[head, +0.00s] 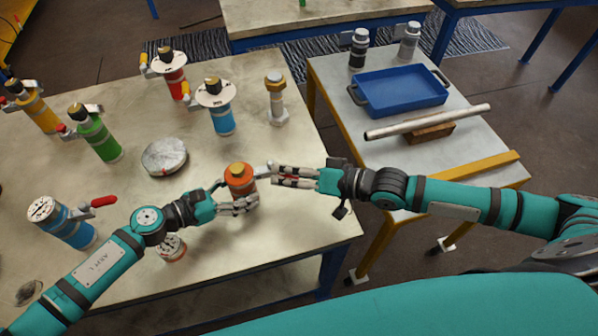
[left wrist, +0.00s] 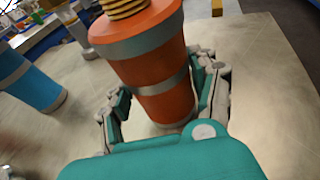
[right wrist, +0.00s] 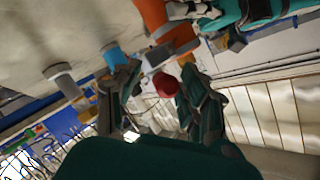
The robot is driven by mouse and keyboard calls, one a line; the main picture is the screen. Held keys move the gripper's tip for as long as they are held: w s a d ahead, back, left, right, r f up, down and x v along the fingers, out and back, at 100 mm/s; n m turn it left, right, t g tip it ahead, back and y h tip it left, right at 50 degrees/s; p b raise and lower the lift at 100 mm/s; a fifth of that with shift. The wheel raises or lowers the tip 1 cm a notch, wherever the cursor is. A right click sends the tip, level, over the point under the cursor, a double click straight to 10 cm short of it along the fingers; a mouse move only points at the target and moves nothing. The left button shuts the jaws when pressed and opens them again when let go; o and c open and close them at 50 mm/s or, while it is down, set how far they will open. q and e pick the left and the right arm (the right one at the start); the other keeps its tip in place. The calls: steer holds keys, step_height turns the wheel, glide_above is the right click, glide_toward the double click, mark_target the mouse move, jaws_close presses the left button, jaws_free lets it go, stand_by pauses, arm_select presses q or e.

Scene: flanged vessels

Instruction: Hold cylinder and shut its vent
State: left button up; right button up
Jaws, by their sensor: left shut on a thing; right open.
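The orange cylinder (head: 241,185) with a brass cap stands at the table's right part. In the left wrist view, the cylinder (left wrist: 160,70) is between both fingers of my left gripper (head: 236,197), which is shut on it. A pale vent fitting (head: 264,171) sticks out from the cylinder's right side. My right gripper (head: 281,176) is open beside that fitting, coming from the right. In the right wrist view, the red vent handle tip (right wrist: 165,85) shows between the open fingers, with the orange cylinder (right wrist: 152,14) behind. I cannot tell whether the fingers touch the handle.
Blue (head: 222,119), red (head: 174,80), green (head: 100,138) and yellow (head: 39,112) cylinders stand on the same table. A pale bolt-like piece (head: 276,100) and a round grey disc (head: 164,156) are behind. A side table holds a blue tray (head: 403,90) and a metal bar (head: 427,122).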

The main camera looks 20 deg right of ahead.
steer(key=v, duration=1.1)
steer(key=shift+s+d, duration=0.2)
steer(key=shift+d, duration=0.15)
steer(key=shift+r, duration=0.1)
